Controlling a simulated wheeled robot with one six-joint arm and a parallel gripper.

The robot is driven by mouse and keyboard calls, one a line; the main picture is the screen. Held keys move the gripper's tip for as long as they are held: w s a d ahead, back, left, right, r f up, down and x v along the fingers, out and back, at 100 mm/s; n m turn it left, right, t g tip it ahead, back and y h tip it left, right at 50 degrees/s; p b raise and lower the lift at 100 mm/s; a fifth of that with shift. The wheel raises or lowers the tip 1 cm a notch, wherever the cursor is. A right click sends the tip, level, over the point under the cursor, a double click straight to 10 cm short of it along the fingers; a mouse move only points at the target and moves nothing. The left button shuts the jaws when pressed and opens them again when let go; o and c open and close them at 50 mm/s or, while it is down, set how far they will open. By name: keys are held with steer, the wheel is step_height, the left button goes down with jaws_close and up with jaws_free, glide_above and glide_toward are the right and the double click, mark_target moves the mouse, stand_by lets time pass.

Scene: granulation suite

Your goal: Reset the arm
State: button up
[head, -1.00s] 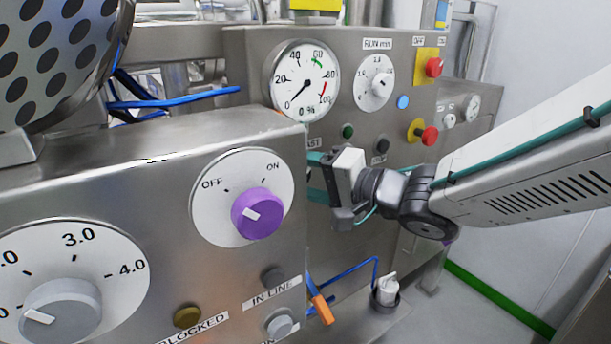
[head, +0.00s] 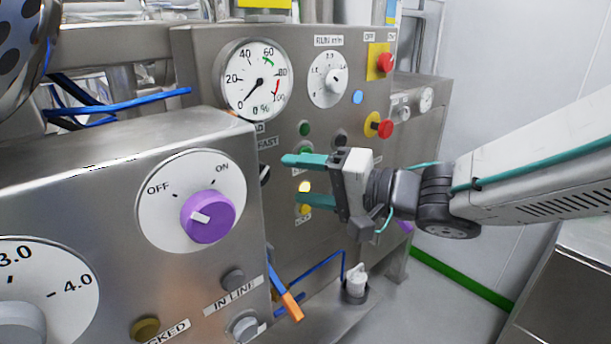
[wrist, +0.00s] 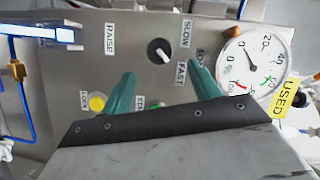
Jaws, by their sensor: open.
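My gripper (head: 294,180) is open and empty, with its two teal fingers apart. It is in front of the grey control panel (head: 220,75) in the head view, pointing left. Whether the fingertips touch the panel I cannot tell. A yellow lamp or button (wrist: 97,102) sits beside the left finger, and a green button (wrist: 158,104) is partly hidden behind the gripper body.
A nearer steel box with a purple OFF/ON knob (head: 208,217) juts out at left. Red buttons (head: 385,63) and a RUN dial (head: 330,79) are on the panel above my gripper. An orange-tipped blue cable (head: 292,306) hangs below. Floor at right is clear.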

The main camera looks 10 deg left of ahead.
steer(key=w+d+f+n+t+h, duration=0.2)
steer(key=w+d+f+t+h, duration=0.1)
steer(key=w+d+f+h, duration=0.25)
steer(key=d+f+h, duration=0.3)
steer(key=d+h, duration=0.5)
steer(key=d, duration=0.5)
steer(key=s+d+f+g+h, duration=0.1)
steer(key=s+d+g+h, duration=0.3)
steer(key=s+d, duration=0.65)
steer(key=s+d+r+m+g+y, duration=0.1)
steer(key=s+d+r+g, duration=0.2)
steer(key=s, duration=0.9)
steer(key=shift+s+d+y, duration=0.35)
steer(key=shift+d, duration=0.25)
steer(key=shift+c, duration=0.3)
